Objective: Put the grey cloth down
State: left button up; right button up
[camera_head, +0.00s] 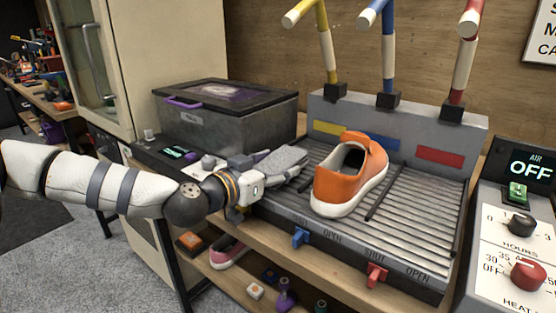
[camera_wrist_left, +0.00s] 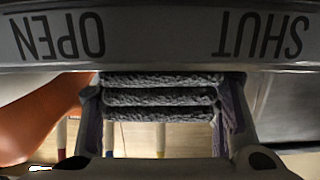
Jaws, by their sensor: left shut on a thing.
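My left gripper (camera_head: 268,178) is shut on the grey cloth (camera_head: 284,161), just left of the orange sneaker (camera_head: 350,178) in the head view. The cloth looks folded, and part of it is hidden by the gripper. In the left wrist view the ribbed cloth (camera_wrist_left: 160,96) sits between the two fingers of my left gripper (camera_wrist_left: 163,112). The sneaker stands upright on a slatted metal rack (camera_head: 415,225), its white sole down. I cannot tell whether the cloth touches the rack. My right gripper is not in view.
A dark lidded box (camera_head: 225,120) stands behind my left arm. Yellow, blue and red pipes rise behind the rack. Blue (camera_head: 300,237) and red (camera_head: 376,275) levers stick out at its front edge. A control panel (camera_head: 520,245) is at the right. Bare slats lie right of the sneaker.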

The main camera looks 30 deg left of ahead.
pick_arm(q)
jog(key=shift+f, duration=0.2)
jog(key=o, duration=1.6)
jog(key=s+r+p, duration=0.1)
jog(key=s, duration=0.1)
jog(key=s+r+p, duration=0.1)
jog(key=s, duration=0.1)
jog(key=s+a+r+p, duration=0.1)
jog(key=s, duration=0.1)
jog(key=shift+s+r, duration=0.1)
jog(key=shift+s, duration=0.1)
jog(key=shift+s+a+f, duration=0.1)
jog(key=shift+s+f, duration=0.05)
jog(key=shift+s, duration=0.75)
jog(key=shift+s+d+f, duration=0.1)
jog(key=shift+s+f, duration=0.1)
jog(key=shift+s, duration=0.75)
jog(key=shift+s+a+f, duration=0.1)
jog(key=shift+s+f, duration=0.05)
jog(key=shift+s, duration=0.75)
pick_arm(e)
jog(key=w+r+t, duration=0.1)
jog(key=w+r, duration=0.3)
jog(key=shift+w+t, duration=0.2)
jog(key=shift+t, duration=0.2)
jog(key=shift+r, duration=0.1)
